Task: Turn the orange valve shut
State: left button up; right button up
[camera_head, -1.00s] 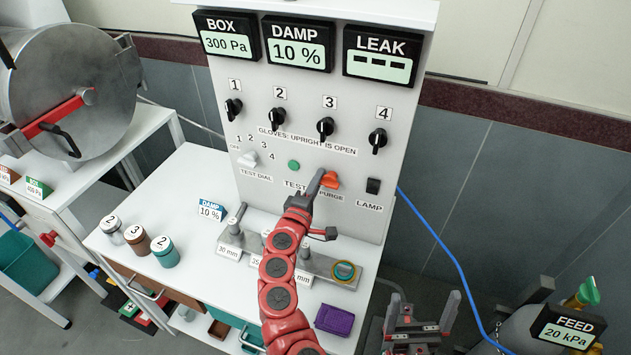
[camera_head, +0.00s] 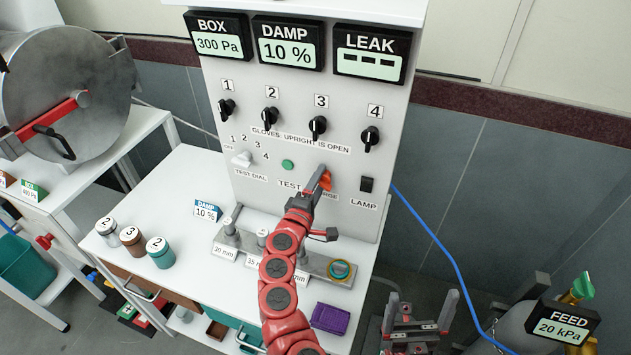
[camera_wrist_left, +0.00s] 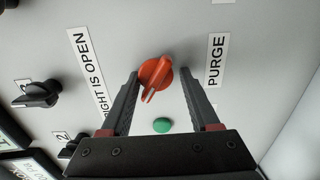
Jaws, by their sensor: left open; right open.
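The orange valve (camera_head: 326,181) is a small knob on the grey-white upright panel, by the PURGE label. In the left wrist view the valve (camera_wrist_left: 158,72) has a raised handle with a pale mark at its end, pointing down and slightly left. My left gripper (camera_head: 319,177) is at the valve, with its open fingers on either side of the knob. In the wrist view a gap shows between the knob and the right finger; the left finger is close to it, and I cannot tell if they touch. My right gripper (camera_head: 421,296) is open and empty, low at the right.
A green button (camera_head: 288,165) and a black LAMP switch (camera_head: 366,184) flank the valve. Black knobs (camera_head: 318,127) sit above. Below, a metal rail holds a green-yellow ring (camera_head: 340,269); a purple item (camera_head: 330,318) lies on the white bench. A blue hose (camera_head: 440,245) runs at right.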

pick_arm(q)
jog(key=shift+w+a, duration=0.1)
jog(key=shift+a, duration=0.2)
jog(key=shift+a+r, duration=0.1)
jog(key=shift+a, duration=0.15)
jog(key=d+p+v, duration=0.1)
jog(key=p+v, duration=0.1)
jog(key=v, duration=1.5)
jog(key=shift+s, duration=0.25)
